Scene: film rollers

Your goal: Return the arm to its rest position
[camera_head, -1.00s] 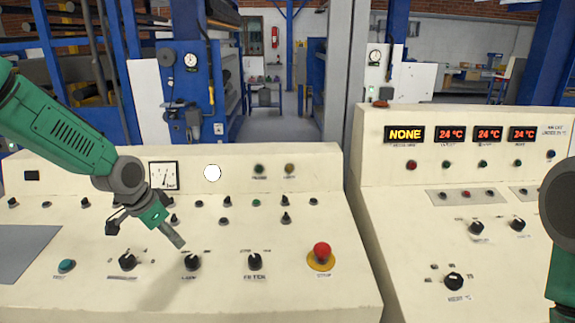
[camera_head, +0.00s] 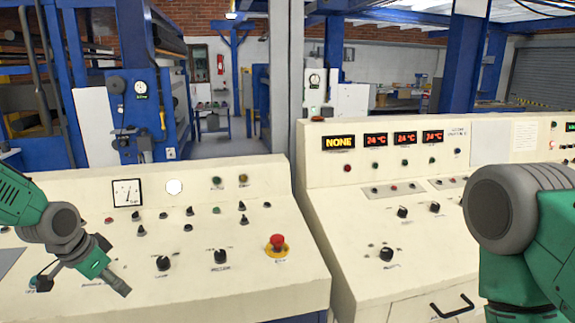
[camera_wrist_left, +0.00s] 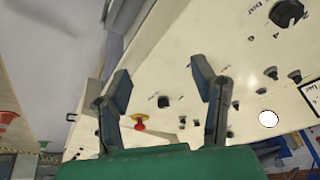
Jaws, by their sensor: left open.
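My left arm comes in from the left in the head view, with its left gripper (camera_head: 122,286) over the front part of the cream control console (camera_head: 215,298). In the left wrist view the left gripper (camera_wrist_left: 165,90) has its two dark fingers spread apart with nothing between them. The console's knobs and red stop button (camera_wrist_left: 139,122) show beyond the fingers. My right arm (camera_head: 520,225) shows at the right edge of the head view, but its gripper is out of the picture.
The red stop button (camera_head: 277,243) sits on a yellow base. A second console (camera_head: 335,210) with a NONE display (camera_head: 339,143) and temperature displays stands to the right. A dial gauge (camera_head: 127,192) is on the left console. Blue machine frames (camera_head: 140,75) stand behind.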

